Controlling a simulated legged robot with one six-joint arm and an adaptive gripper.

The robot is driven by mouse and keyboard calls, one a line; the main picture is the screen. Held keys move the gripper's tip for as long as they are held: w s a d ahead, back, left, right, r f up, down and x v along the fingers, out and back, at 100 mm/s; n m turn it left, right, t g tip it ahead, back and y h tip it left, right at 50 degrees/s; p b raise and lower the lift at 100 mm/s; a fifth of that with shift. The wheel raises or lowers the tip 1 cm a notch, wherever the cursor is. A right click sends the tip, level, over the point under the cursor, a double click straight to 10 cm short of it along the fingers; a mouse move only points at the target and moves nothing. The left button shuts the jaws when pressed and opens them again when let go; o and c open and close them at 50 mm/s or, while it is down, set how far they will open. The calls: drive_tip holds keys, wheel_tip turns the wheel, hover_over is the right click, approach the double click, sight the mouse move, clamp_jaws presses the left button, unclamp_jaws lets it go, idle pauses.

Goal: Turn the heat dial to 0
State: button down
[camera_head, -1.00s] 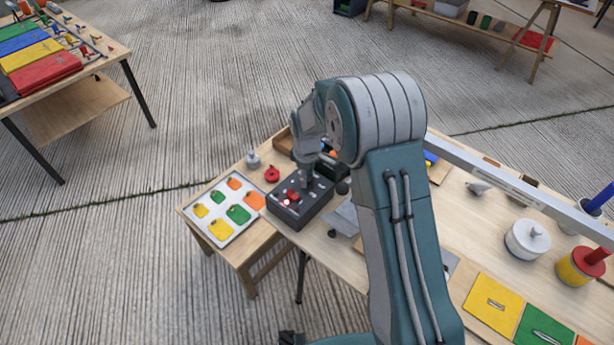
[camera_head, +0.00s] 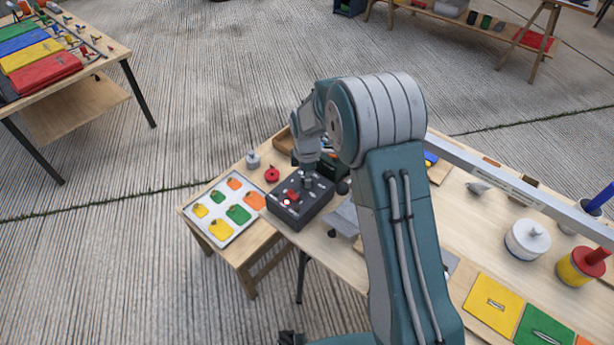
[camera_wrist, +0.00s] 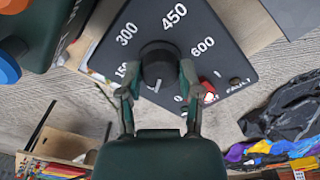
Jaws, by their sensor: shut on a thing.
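The heat dial (camera_wrist: 160,62) is a round black knob on a dark control box (camera_head: 285,212), whose face also shows in the wrist view (camera_wrist: 215,62). White numbers 150, 300, 450 and 600 curve around the knob, with a 0 near the right finger. A small white mark shows on the knob's lower side, towards the gap between 150 and 0. My gripper (camera_wrist: 158,80) has one finger on each side of the knob and is shut on it. The fingers partly cover the 150 and the 0. In the head view my gripper (camera_head: 307,172) is over the box.
A red rocker switch (camera_wrist: 208,90) sits close beside the right finger, near the word FAULT. A tray of coloured pieces (camera_head: 212,233) lies left of the box. A red object (camera_head: 272,175) and a grey-white one (camera_head: 253,160) stand behind it.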

drive_tip(key=shift+w+a+r, duration=0.1)
drive_tip(key=shift+w, duration=0.1)
drive_tip(key=shift+c, duration=1.3)
unclamp_jaws()
wheel_tip(320, 180, up, 12)
drive_tip(key=shift+a, duration=0.1)
